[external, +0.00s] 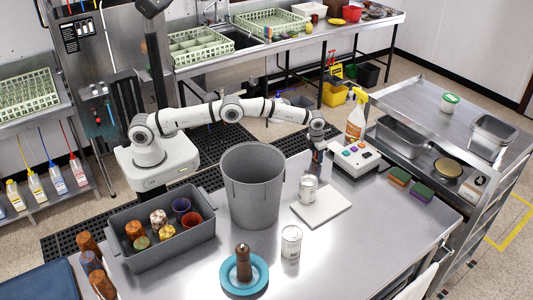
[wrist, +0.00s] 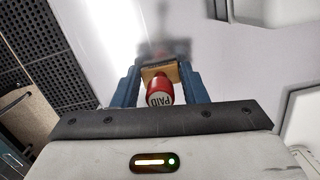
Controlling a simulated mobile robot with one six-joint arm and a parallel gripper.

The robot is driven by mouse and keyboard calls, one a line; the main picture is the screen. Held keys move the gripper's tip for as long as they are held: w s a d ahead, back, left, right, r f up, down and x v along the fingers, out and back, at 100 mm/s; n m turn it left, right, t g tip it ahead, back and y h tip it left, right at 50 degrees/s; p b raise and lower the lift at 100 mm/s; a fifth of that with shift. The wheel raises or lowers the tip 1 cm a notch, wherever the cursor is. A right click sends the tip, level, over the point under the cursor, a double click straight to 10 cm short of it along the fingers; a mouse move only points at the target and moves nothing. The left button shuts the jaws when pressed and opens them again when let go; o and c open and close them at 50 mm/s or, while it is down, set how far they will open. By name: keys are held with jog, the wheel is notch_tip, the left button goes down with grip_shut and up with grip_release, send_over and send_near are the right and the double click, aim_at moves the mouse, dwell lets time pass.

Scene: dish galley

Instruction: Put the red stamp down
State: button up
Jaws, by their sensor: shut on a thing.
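The red stamp (wrist: 160,91) has a rounded red handle marked "PAID" and a tan block at its far end. In the wrist view it sits between the two blue fingers of my gripper (wrist: 159,73), which is shut on it. In the external view my gripper (external: 318,152) points down close to the steel table (external: 330,258), just left of the white box with coloured buttons (external: 354,158). The stamp is too small and covered to make out there. I cannot tell whether the stamp touches the table.
A white board (external: 322,208) with a can (external: 308,188) lies in front of my gripper. A tall grey bin (external: 252,187) stands to the left. A spray bottle (external: 356,115) stands behind the button box. Bare table lies at the front right.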

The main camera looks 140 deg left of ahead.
jog(key=o, duration=1)
jog(key=shift+f, duration=0.1)
jog(key=shift+c, duration=0.2)
jog(key=r, duration=0.4)
jog(key=d+r+b, duration=0.1)
jog(key=r, duration=0.7)
jog(key=shift+s+d+r+b, duration=0.1)
jog(key=shift+d+b, duration=0.1)
jog(key=shift+b, duration=0.15)
jog(key=shift+r, duration=0.1)
